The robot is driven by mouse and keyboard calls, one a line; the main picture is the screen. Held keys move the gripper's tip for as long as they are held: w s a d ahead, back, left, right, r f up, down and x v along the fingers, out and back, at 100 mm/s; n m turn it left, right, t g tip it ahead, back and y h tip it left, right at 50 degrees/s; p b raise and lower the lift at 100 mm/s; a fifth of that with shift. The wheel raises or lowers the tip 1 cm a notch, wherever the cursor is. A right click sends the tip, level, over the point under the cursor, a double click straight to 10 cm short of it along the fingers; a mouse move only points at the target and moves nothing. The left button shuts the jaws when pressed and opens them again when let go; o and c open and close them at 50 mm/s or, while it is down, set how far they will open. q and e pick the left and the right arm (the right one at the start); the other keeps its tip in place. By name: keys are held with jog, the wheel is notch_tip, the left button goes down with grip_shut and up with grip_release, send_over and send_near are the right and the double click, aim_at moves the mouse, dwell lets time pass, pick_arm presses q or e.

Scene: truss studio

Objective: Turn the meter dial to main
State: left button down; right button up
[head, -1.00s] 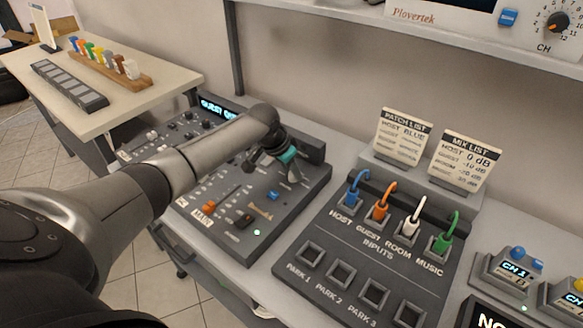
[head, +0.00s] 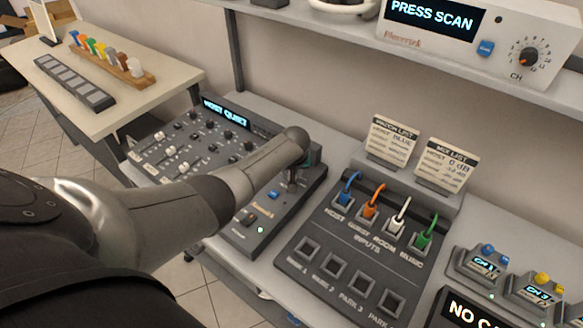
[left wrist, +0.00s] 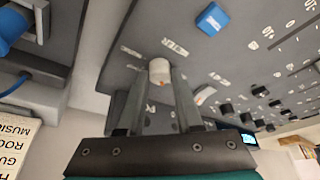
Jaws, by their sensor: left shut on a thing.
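The mixing console (head: 215,160) stands left of centre in the head view, with a lit display reading something like "HOST QUIET". My left gripper (head: 290,180) reaches down to the console's right part, its fingertips mostly hidden by my forearm. In the left wrist view my left gripper (left wrist: 161,82) is shut on a short pale round knob (left wrist: 159,70), apparently the meter dial. The knob's pointer direction cannot be told. My right gripper is not in view.
A blue button (head: 273,194) lies close by on the console; it also shows in the left wrist view (left wrist: 212,18). The inputs patch panel (head: 345,255) with coloured plugs stands to the right. A shelf with a scan receiver (head: 470,35) hangs above.

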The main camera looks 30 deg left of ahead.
pick_arm(q)
jog(key=shift+d+n+g+y, duration=0.1)
jog(key=shift+n+g+y, duration=0.2)
jog(key=shift+n, duration=0.7)
jog(key=shift+w+f+n+g+b, duration=0.1)
jog(key=shift+n+g+b, duration=0.3)
jog(key=shift+n, duration=0.5)
jog(key=shift+n+g+y+b, duration=0.55)
jog(key=shift+n+b, duration=0.7)
jog(key=shift+n, duration=0.65)
jog(key=c, duration=0.6)
grip_release()
jog(key=shift+w, duration=0.1)
